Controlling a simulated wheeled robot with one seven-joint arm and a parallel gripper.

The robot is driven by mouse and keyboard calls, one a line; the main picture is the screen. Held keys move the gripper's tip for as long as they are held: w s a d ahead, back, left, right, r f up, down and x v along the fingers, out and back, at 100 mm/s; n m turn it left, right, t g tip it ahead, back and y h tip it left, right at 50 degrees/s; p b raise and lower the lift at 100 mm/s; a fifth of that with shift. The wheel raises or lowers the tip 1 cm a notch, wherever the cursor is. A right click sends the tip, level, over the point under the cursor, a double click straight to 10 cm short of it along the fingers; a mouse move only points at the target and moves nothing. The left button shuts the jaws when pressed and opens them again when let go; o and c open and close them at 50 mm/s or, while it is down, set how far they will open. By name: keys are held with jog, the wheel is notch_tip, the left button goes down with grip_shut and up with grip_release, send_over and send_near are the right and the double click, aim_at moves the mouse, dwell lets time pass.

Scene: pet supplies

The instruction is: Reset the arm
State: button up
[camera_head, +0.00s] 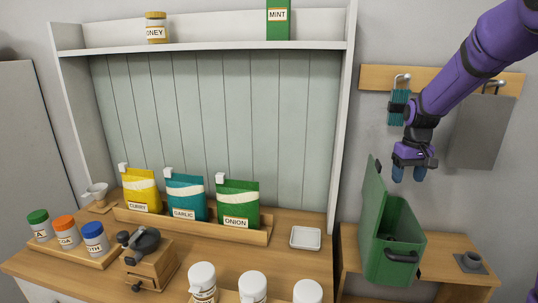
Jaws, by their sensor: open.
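My gripper (412,172) hangs at the end of my purple arm at the right of the head view. Its blue fingertips point down and stand apart, with nothing seen between them. It is above the open green box (405,262), in front of the wall and below the wooden hook rail (440,78). The arm comes in from the top right corner and covers part of the rail.
A teal item (397,108) and a grey sheet (484,132) hang from hooks. A hutch counter (285,262) at left holds seed packets (185,199), jars (202,280), a grinder (146,262) and a white dish (305,238).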

jog(key=s+a+r+t, duration=0.1)
jog(key=s+a+r, duration=0.4)
jog(key=s+r, duration=0.25)
jog(key=s+a+r+t, duration=0.2)
jog(key=s+a+r, duration=0.35)
jog(key=s, duration=0.35)
jog(key=s+a+t, duration=0.1)
jog(key=s+a, duration=0.1)
jog(key=s, duration=0.6)
jog(key=s+a+r+t, duration=0.1)
jog(key=s+a, duration=0.1)
jog(key=s, duration=0.7)
jog(key=shift+r, duration=0.1)
jog(key=shift+c, duration=0.3)
